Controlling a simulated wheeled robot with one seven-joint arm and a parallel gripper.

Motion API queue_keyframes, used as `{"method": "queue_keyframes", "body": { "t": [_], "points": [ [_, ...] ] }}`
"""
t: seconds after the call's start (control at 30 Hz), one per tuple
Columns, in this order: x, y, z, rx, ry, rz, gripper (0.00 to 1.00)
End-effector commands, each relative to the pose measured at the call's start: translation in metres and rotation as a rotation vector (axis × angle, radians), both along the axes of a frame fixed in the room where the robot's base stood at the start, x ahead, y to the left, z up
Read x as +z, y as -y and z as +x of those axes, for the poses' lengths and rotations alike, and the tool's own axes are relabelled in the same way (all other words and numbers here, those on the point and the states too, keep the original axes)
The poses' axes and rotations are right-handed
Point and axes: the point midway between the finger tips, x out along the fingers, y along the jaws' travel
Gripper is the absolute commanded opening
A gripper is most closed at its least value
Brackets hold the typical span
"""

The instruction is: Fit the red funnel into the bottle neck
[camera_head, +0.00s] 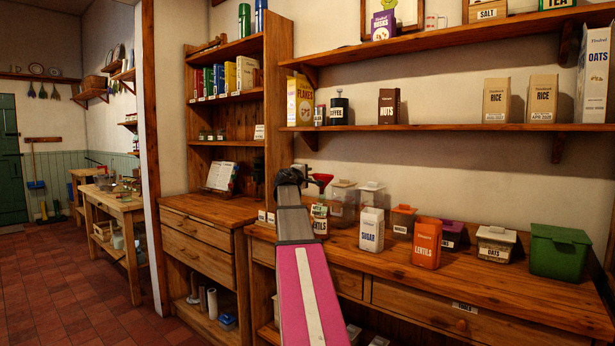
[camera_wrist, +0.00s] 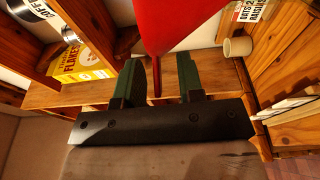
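The red funnel (camera_head: 322,179) shows just right of my gripper in the head view, wide end up. In the wrist view the funnel (camera_wrist: 175,28) is large at the top, beyond my fingertips, and its thin spout (camera_wrist: 157,82) points down between the fingers in the picture. My gripper (camera_wrist: 162,75) has its two dark green fingers apart, with a gap visible on both sides of the spout. In the head view my gripper (camera_head: 293,175) is mostly dark and its fingers are hard to make out. I cannot pick out the bottle neck in either view.
On the counter (camera_head: 480,295) stand a sugar box (camera_head: 371,230), an orange lentils box (camera_head: 426,243), a white-lidded oats tub (camera_head: 496,244) and a green bin (camera_head: 560,251). A lentils jar (camera_head: 319,219) stands below the funnel in the picture. A shelf (camera_head: 450,129) runs above.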

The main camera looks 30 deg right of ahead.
Motion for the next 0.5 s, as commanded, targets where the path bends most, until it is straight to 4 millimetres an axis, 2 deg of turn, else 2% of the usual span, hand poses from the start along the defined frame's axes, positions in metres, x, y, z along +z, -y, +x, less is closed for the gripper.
{"method": "queue_keyframes", "body": {
  "t": [0.5],
  "points": [
    [-0.002, -0.072, -0.051, 0.002, 0.001, 0.001, 0.35]
  ]
}}
